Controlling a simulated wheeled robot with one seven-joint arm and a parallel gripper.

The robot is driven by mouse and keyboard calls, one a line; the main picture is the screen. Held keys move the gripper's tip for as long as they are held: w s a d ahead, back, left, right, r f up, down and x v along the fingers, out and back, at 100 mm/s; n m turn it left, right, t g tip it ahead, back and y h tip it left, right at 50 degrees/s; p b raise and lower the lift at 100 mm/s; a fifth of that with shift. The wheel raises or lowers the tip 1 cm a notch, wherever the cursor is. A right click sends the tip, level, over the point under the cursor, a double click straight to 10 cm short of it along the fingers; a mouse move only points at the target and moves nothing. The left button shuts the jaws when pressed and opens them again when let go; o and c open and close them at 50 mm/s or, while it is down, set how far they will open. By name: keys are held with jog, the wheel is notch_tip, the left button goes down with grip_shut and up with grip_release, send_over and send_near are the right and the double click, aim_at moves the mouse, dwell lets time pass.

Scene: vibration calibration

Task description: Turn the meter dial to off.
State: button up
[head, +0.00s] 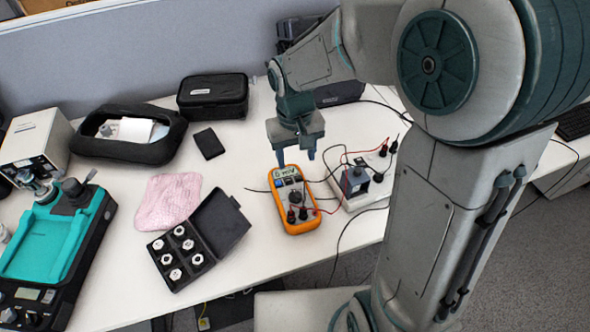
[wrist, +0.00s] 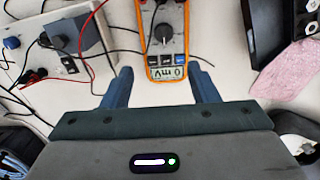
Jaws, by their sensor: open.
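The orange multimeter (head: 295,222) lies on the white table with its display at the far end and test leads plugged in at its near end. In the wrist view the meter (wrist: 181,43) shows upside down, with its dial (wrist: 163,32) in plain view and a lit display. The dial's exact setting is too small to read. My gripper (head: 296,157) is above the far end of the meter. Its two fingers are apart and empty, and in the wrist view the gripper (wrist: 160,78) has the meter's display end between and beyond the fingertips.
A white box with a dark block (head: 355,181) and cables stands right of the meter. An open black case of weights (head: 178,255), a pink cloth (head: 168,202) and a small black box (head: 208,143) lie to the left. Loose leads cross the table around the meter.

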aim_at(295, 192)
jog(key=r+p, duration=0.1)
jog(key=p, duration=0.4)
jog(key=shift+s, duration=0.1)
notch_tip(295, 192, down, 14)
jog(key=shift+s+a+f+p, duration=0.1)
jog(key=shift+a+f+p, duration=0.05)
jog(key=shift+f+p, duration=0.15)
jog(key=c, duration=1)
